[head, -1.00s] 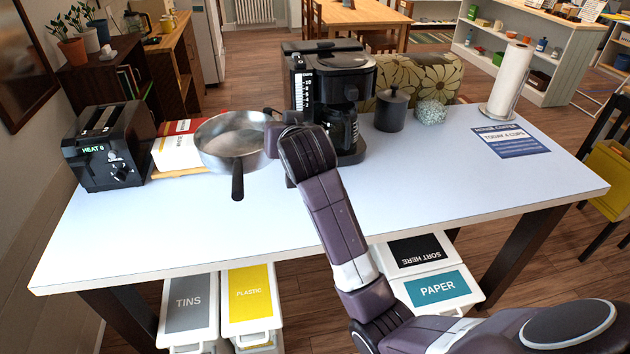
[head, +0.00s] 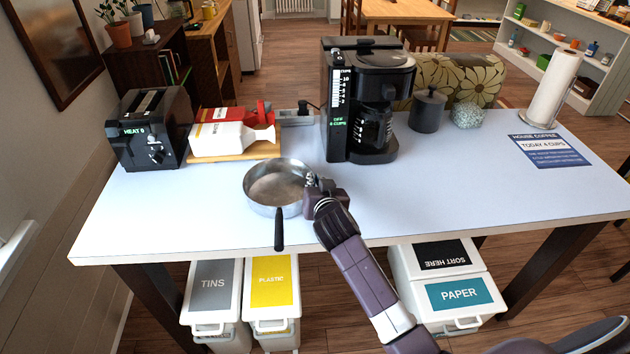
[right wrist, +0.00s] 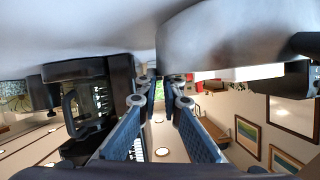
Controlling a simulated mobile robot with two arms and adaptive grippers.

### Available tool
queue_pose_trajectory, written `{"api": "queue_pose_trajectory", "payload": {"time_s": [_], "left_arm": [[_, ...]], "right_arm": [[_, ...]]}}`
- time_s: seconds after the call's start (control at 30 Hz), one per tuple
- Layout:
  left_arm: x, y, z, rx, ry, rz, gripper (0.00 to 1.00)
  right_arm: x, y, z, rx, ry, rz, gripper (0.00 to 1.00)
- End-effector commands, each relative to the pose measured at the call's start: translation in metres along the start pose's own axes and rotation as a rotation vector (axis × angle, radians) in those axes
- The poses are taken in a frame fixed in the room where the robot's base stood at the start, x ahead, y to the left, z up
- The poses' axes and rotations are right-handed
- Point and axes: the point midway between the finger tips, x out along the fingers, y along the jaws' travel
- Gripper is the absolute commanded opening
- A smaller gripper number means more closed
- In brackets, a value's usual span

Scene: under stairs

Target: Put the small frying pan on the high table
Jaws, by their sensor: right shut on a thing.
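The small frying pan (head: 278,184) is steel with a dark handle pointing toward the front edge of the white-topped high table (head: 440,190). In the head view it is over the front left part of the top; I cannot tell whether it touches it. My right gripper (head: 312,184) is shut on the pan's right side. In the right wrist view the pan (right wrist: 225,40) fills the upper right, beside the fingers (right wrist: 162,103). My left gripper is not in view.
A dark canister (head: 428,112) and a paper roll (head: 553,88) are further right. The front right of the top is clear. Bins (head: 215,290) stand below.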

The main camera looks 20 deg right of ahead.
Motion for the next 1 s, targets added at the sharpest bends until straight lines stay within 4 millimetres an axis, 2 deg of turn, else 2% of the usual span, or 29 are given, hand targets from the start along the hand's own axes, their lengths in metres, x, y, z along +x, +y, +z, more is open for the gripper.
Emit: {"api": "queue_pose_trajectory", "payload": {"time_s": [0.4, 0.43, 0.6, 0.87, 1.0], "left_arm": [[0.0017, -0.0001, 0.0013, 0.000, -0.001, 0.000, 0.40], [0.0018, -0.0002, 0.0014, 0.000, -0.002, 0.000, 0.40], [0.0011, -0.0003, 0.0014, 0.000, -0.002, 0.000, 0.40], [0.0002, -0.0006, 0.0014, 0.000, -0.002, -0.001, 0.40], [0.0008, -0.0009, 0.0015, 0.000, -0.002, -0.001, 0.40]], "right_arm": [[0.0023, 0.0001, 0.0035, 0.003, 0.007, -0.004, 0.00], [0.0027, 0.0012, 0.0064, 0.001, 0.002, -0.001, 0.07], [0.0024, 0.0011, 0.0056, 0.000, 0.001, -0.001, 0.24], [0.0019, 0.0009, 0.0044, 0.000, 0.002, -0.001, 0.24], [-0.0046, 0.0005, 0.0046, 0.001, 0.001, -0.001, 0.24]]}}
